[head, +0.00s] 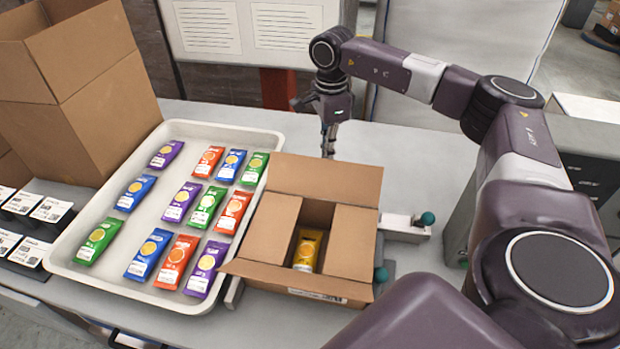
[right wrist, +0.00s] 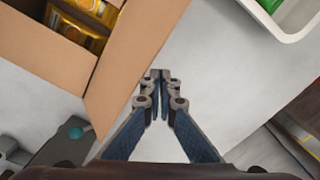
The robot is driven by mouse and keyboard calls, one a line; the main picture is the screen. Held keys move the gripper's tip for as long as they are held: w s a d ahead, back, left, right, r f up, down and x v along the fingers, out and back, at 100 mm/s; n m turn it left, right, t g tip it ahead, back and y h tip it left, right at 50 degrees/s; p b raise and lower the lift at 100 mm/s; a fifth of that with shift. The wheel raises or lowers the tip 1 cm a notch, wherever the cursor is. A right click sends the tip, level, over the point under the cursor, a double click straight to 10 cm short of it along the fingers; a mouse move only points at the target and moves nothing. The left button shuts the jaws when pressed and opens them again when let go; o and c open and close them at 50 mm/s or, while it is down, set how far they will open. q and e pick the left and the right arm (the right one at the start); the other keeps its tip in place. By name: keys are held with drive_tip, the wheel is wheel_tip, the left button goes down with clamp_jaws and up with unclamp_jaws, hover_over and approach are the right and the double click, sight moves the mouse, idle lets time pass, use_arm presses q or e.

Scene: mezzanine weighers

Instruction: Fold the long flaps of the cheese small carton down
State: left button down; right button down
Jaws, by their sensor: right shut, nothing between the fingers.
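The small carton (head: 308,288) stands on the bench in the middle of the head view. Its left short flap (head: 270,228) and right short flap (head: 350,243) lie inward over the opening, with a gap between them. A yellow packet (head: 307,250) shows in the gap. The far long flap (head: 325,178) is open outward, and the near long flap (head: 285,281) also spreads outward. My right gripper (head: 328,152) is shut and empty, pointing down just behind the far flap. In the right wrist view, the gripper (right wrist: 160,76) is beside a carton flap (right wrist: 142,50). My left gripper is not in view.
A white tray (head: 110,212) with several coloured packets is left of the carton. A large open carton (head: 90,110) stands at back left, near label cards (head: 30,253). Teal-knobbed fixtures (head: 427,218) flank the carton's right side. The bench behind right (head: 420,160) is clear.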

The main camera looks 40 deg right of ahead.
sight(323, 178)
idle(0.3)
drive_tip(key=shift+s+a+r+p, duration=0.25)
drive_tip(key=shift+s+a+r, duration=0.1)
drive_tip(key=shift+s+a, duration=0.3)
drive_tip(key=shift+s+a+r+p, duration=0.3)
drive_tip(key=shift+s+a, duration=0.15)
drive_tip(key=shift+a, duration=0.25)
drive_tip(key=shift+s+a+r+p, duration=0.2)
drive_tip(key=shift+s+a+r, duration=0.15)
drive_tip(key=shift+s+a, duration=0.3)
drive_tip(key=shift+a, duration=0.15)
drive_tip(key=s+a, duration=0.2)
drive_tip(key=a, duration=0.1)
drive_tip(key=shift+s+a+r, duration=0.15)
drive_tip(key=shift+s+r, duration=0.15)
drive_tip(key=shift+r, duration=0.05)
